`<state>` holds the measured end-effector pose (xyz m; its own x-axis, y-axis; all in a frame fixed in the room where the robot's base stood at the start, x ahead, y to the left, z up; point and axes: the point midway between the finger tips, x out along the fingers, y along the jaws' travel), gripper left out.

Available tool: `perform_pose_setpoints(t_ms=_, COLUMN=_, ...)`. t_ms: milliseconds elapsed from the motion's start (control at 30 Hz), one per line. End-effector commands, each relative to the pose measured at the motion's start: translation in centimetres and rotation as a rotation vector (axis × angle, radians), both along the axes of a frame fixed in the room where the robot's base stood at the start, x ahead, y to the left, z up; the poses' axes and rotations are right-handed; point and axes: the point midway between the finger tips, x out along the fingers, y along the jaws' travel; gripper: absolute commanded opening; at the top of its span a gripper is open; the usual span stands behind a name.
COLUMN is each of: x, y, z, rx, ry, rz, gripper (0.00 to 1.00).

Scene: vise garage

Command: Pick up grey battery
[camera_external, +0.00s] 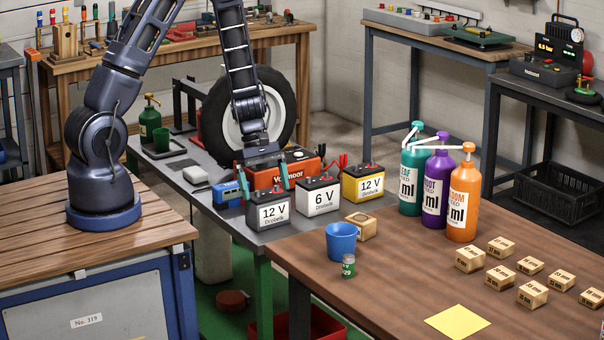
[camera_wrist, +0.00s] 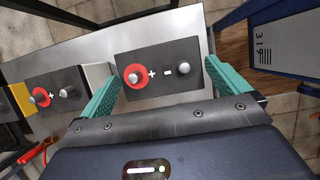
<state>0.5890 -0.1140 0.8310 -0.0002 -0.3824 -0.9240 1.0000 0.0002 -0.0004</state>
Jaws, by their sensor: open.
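The grey battery (camera_external: 269,213), marked 12 V, stands upright on the grey bench at the left end of a row of batteries. My gripper (camera_external: 266,187) is above it, pointing down, with its teal fingers spread. In the wrist view, the grey battery's dark top (camera_wrist: 160,90), with a red plus terminal and a grey minus terminal, lies between the open fingers (camera_wrist: 163,78). I cannot tell whether the fingers touch its sides. The gripper holds nothing.
The white 6 V battery (camera_external: 318,198) stands close to the right, then the yellow 12 V battery (camera_external: 362,184). A blue device (camera_external: 229,194) is to the left. The red Voltmoor unit (camera_external: 293,170) and a wheel (camera_external: 280,110) are behind. A blue cup (camera_external: 341,242) stands on the front wooden table.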

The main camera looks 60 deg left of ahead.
Motion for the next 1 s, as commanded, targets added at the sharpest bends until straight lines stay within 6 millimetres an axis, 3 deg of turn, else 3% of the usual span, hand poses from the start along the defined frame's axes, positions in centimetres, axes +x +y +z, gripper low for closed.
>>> perform_pose_setpoints(t_ms=300, x=0.1, y=-0.9, z=-3.0, rx=-0.001, ry=0.000, rz=0.001, gripper=1.00)
perform_pose_setpoints(t_ms=633, x=0.1, y=-1.1, z=-3.3, rx=0.000, ry=-0.001, rz=-0.001, gripper=1.00)
perform_pose_setpoints(t_ms=967, x=0.1, y=-1.1, z=-3.3, rx=0.000, ry=-0.001, rz=-0.001, gripper=0.37)
perform_pose_setpoints(t_ms=1000, x=0.1, y=-1.1, z=-3.3, rx=-0.001, ry=-0.002, rz=0.000, gripper=0.37)
